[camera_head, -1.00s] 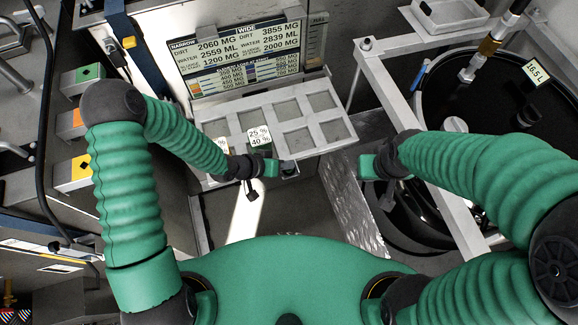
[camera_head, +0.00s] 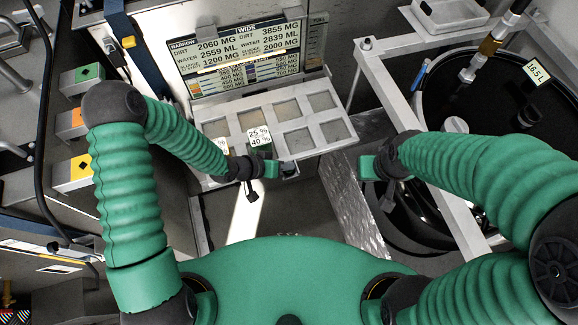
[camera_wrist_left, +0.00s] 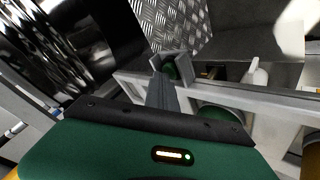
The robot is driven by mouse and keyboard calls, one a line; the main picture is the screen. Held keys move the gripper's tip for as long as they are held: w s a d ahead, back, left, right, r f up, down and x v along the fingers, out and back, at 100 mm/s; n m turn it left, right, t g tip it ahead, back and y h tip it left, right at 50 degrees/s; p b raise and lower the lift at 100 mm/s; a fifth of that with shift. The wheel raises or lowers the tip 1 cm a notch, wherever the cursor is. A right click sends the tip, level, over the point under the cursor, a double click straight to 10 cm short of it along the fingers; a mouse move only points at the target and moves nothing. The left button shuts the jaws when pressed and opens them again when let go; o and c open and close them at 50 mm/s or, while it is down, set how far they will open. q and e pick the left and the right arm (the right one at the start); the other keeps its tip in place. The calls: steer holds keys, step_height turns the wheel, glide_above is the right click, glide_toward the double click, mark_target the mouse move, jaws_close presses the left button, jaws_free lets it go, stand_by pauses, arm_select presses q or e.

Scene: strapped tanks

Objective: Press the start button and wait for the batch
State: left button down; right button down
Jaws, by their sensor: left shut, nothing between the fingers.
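My left gripper (camera_head: 272,169) is shut and empty at the front edge of the pale tray rack (camera_head: 335,131). Its tip is at a small square housing (camera_head: 289,169) on that edge. A display panel (camera_head: 240,55) behind shows dirt and water figures.
Boxes with a green (camera_head: 88,73), an orange (camera_head: 75,119) and a yellow marker (camera_head: 78,170) stand at left. A black tank (camera_head: 455,95) labelled 16.5 L sits at right behind a pale frame (camera_head: 400,110).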

arm_select(q)
steer(key=shift+r+p, duration=0.75)
steer(key=shift+r, duration=0.1)
step_height(320, 180, up, 5)
steer(key=p, duration=0.5)
steer(key=shift+r, duration=0.1)
